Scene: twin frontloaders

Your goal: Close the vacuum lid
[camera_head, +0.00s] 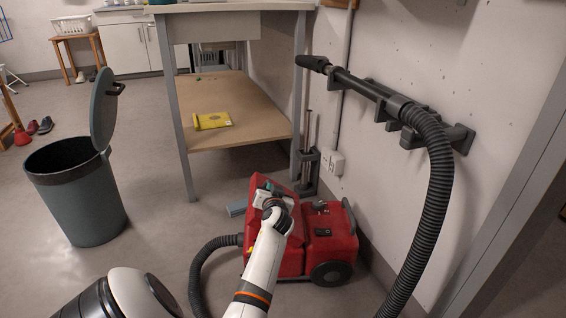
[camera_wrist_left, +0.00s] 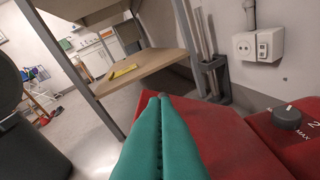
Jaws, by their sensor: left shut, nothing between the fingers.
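The red vacuum (camera_head: 331,238) stands on the floor by the wall, with a black hose at its left. Its red lid (camera_head: 285,196) is partly hidden behind my left gripper and arm; I cannot tell how far it is open. In the left wrist view the lid's red surface (camera_wrist_left: 228,135) spreads under and beyond the fingers. My left gripper (camera_head: 266,190) is over the lid, with its teal fingers (camera_wrist_left: 160,100) together and nothing between them. Whether the fingertips touch the lid is unclear. My right gripper is not in view.
A workbench (camera_head: 232,135) with a yellow item on its lower shelf stands behind the vacuum. A dark bin (camera_head: 80,195) with its lid raised is at left. A wall rack holds the hose wand (camera_head: 360,88) at right. Floor between bin and vacuum is mostly clear.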

